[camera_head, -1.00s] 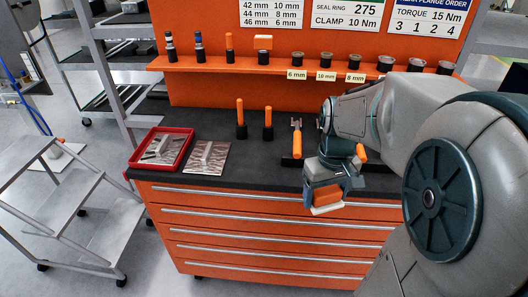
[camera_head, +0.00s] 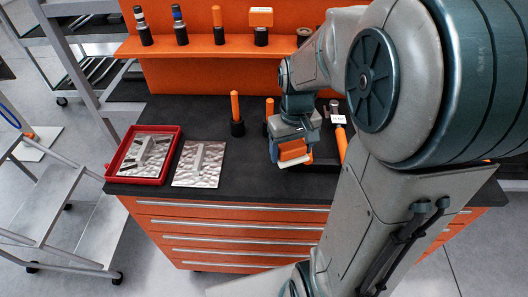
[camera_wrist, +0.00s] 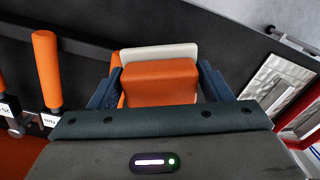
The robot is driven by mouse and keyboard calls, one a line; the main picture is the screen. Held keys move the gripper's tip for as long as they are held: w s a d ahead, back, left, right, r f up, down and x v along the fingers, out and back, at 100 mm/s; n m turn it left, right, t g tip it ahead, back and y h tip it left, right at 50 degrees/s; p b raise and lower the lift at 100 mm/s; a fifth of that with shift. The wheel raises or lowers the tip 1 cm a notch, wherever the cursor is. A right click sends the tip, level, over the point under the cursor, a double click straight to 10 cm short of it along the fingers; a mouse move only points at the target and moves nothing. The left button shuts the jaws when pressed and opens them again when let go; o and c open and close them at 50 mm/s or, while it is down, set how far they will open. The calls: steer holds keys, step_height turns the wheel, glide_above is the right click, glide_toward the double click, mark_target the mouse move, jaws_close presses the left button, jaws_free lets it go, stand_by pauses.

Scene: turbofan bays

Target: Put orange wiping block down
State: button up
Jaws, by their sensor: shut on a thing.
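The orange wiping block (camera_head: 292,151) has an orange body and a pale pad along one side. My gripper (camera_head: 293,154) is shut on it, above the front part of the dark bench top, right of the metal plate. In the wrist view the block (camera_wrist: 160,82) sits between the two dark fingers (camera_wrist: 160,88), with its pale pad (camera_wrist: 160,52) on the far side. Whether the pad touches the bench cannot be told.
A red tray (camera_head: 112,168) with a metal plate inside stands at the left of the bench (camera_head: 225,188). A bare metal plate (camera_head: 200,164) lies beside it. Orange-handled tools (camera_head: 235,108) stand upright behind. An orange-handled tool (camera_head: 341,140) is to the right. Dark bench is clear between plate and block.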

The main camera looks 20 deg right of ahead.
glide_above(266, 168)
step_height(266, 168, down, 4)
steer(key=shift+d+p, duration=0.1)
steer(key=shift+p, duration=0.35)
steer(key=shift+f+p, duration=0.3)
steer(key=shift+f, duration=1.75)
steer(key=shift+f, duration=0.15)
steer(key=o, duration=1)
steer(key=shift+o, duration=0.2)
